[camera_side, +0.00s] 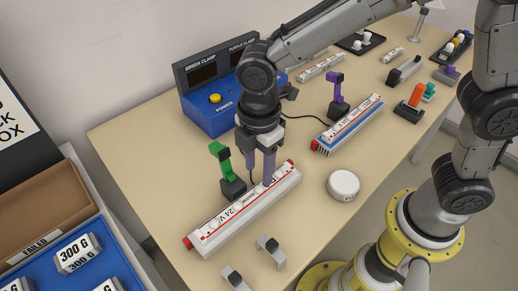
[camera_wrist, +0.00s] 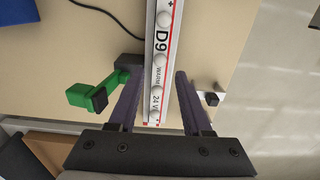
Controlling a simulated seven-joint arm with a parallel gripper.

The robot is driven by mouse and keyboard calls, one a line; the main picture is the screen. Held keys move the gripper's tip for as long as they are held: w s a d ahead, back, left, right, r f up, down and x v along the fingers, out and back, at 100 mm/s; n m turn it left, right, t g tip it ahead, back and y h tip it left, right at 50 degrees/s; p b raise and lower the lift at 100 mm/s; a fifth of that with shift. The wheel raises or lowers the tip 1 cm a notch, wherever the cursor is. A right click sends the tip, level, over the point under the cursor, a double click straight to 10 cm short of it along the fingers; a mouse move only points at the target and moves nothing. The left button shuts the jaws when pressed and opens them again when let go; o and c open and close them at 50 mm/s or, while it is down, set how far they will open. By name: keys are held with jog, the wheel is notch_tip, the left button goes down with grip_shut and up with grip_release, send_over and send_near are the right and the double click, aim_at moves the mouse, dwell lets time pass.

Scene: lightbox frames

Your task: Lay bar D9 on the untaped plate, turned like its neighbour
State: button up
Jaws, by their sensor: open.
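Bar D9 (camera_side: 228,219) is a long white bar with red ends, a red-lined strip, pale domes and "24 V" lettering. It lies diagonally at the front of the table. In the wrist view bar D9 (camera_wrist: 163,45) runs lengthwise between my fingers. My gripper (camera_side: 260,184) is open, pointing down over its far half; the wrist view shows a finger on each side (camera_wrist: 160,78). I cannot tell finger height. A similar bar (camera_side: 350,120) lies on a blue ribbed base by the purple clamp (camera_side: 338,97). I cannot tell which plate is untaped, or what is under D9.
The green clamp (camera_side: 226,168) stands close beside D9, its arm raised. A blue power box (camera_side: 212,112) is behind. A round white puck (camera_side: 343,184) and two small metal brackets (camera_side: 270,252) lie nearby. The failed tray (camera_side: 38,240) is left. Parts crowd the far end.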

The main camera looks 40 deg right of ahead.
aim_at(260, 187)
jog(key=shift+d+r, duration=0.1)
jog(key=shift+r, duration=2.6)
jog(key=s+d+r+m+t, duration=0.1)
jog(key=s+d+r+m, duration=0.2)
jog(key=d, duration=0.4)
jog(key=s+d+r+m+t, duration=0.1)
jog(key=d+r+m, duration=0.2)
jog(key=d+m, duration=0.25)
jog(key=s+d+m+t, duration=0.3)
jog(key=s+d+m, duration=0.6)
jog(key=shift+s+d+f+t, duration=0.2)
jog(key=shift+s+f+t, duration=0.1)
jog(key=shift+f, duration=0.05)
